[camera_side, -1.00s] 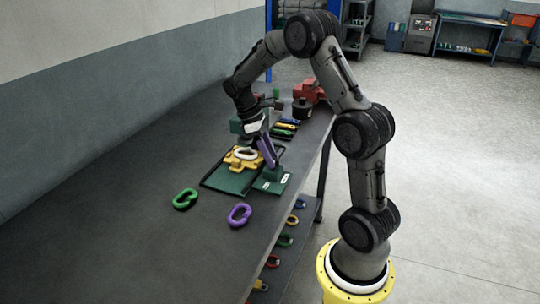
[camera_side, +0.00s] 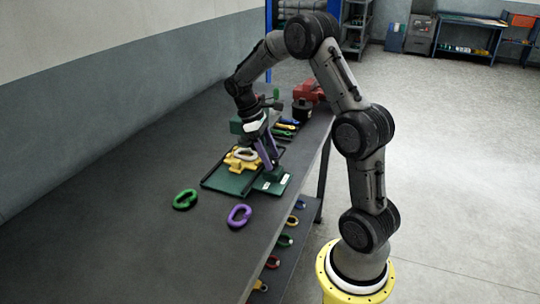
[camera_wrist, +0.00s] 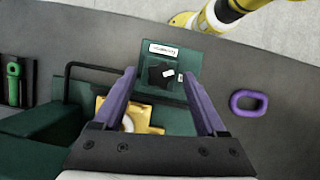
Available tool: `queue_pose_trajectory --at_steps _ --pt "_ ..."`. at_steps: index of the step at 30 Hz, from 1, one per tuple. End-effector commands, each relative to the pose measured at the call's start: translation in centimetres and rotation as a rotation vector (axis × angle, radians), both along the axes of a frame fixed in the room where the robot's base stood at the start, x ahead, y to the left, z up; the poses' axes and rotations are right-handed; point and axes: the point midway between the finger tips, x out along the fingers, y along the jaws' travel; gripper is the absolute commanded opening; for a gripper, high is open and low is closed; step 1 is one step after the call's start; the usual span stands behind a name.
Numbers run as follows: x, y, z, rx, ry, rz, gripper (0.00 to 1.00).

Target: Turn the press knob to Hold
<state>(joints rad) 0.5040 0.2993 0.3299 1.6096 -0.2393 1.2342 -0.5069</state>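The press knob (camera_wrist: 158,76) is a dark block with a white mark on its top. It sits on a green plate (camera_wrist: 187,54) with white labels, one along the top and one to the knob's right. The plate also shows in the side view (camera_side: 273,188). My gripper (camera_wrist: 160,79) is open, its two purple fingers apart with the knob between them in the wrist view. In the side view my gripper (camera_side: 271,167) points down at the plate. Contact with the knob cannot be told, and the label text is too small to read.
A yellow fixture (camera_side: 234,163) holding a pale link stands left of the plate on a green base. A green link (camera_side: 185,199) and a purple link (camera_side: 239,215) lie on the bench in front. Several tools lie behind. The left of the bench is clear.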

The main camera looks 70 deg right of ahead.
Motion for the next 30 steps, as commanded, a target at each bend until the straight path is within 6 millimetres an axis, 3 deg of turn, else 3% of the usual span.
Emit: queue_pose_trajectory --at_steps 8,15,25,30 --pt "0.0 0.0 0.2 0.0 0.001 0.001 0.74" --pt "0.1 0.0 3.4 -0.003 -0.005 -0.001 0.74" --pt "-4.0 3.0 9.1 -0.002 -0.003 0.002 0.74" --pt "-6.7 5.0 10.6 0.0 -0.001 0.001 0.74"
